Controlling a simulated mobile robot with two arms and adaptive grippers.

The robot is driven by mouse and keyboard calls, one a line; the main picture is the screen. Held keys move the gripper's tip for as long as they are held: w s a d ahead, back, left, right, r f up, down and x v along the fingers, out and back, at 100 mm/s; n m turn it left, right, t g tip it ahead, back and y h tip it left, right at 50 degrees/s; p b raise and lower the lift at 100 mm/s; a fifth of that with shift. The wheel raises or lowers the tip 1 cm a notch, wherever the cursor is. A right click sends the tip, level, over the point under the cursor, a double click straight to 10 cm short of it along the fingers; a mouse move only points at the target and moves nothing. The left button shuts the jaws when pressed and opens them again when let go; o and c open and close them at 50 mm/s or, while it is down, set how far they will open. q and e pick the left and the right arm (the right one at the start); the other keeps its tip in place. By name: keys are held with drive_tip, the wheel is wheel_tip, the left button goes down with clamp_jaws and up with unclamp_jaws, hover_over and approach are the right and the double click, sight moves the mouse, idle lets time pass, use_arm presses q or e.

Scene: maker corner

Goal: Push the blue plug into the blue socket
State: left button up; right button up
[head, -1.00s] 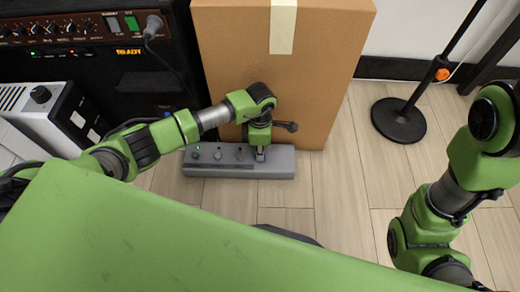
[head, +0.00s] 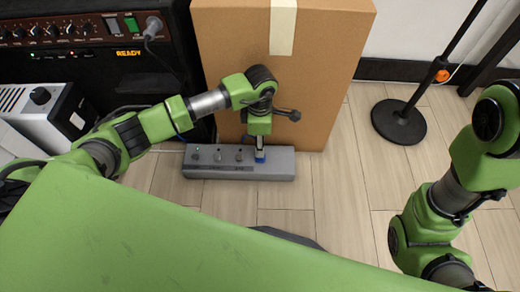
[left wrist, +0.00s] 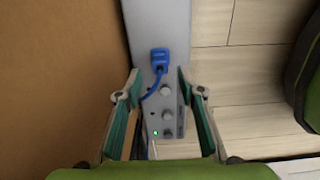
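The blue plug (head: 260,157) stands at the right end of the grey strip (head: 215,171) on the floor. In the left wrist view the blue plug (left wrist: 159,61) sits on the strip's face, with a short blue cable trailing from it. The blue socket is hidden under it, and I cannot tell how deep the plug sits. My left gripper (head: 259,142) is just above the plug. In its wrist view the left gripper (left wrist: 158,82) has its fingers wide apart, with nothing between them held. My right gripper is out of view; only its arm shows.
A large cardboard box (head: 310,75) stands directly behind the strip. A black amplifier (head: 85,80) and a white device (head: 45,120) are at the left. A stand's round base (head: 398,120) is at the right. Wooden floor right of the strip is clear.

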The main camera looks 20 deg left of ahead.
use_arm(q)
wheel_tip(320, 180, up, 6)
drive_tip(key=shift+f, duration=0.1)
idle(0.5)
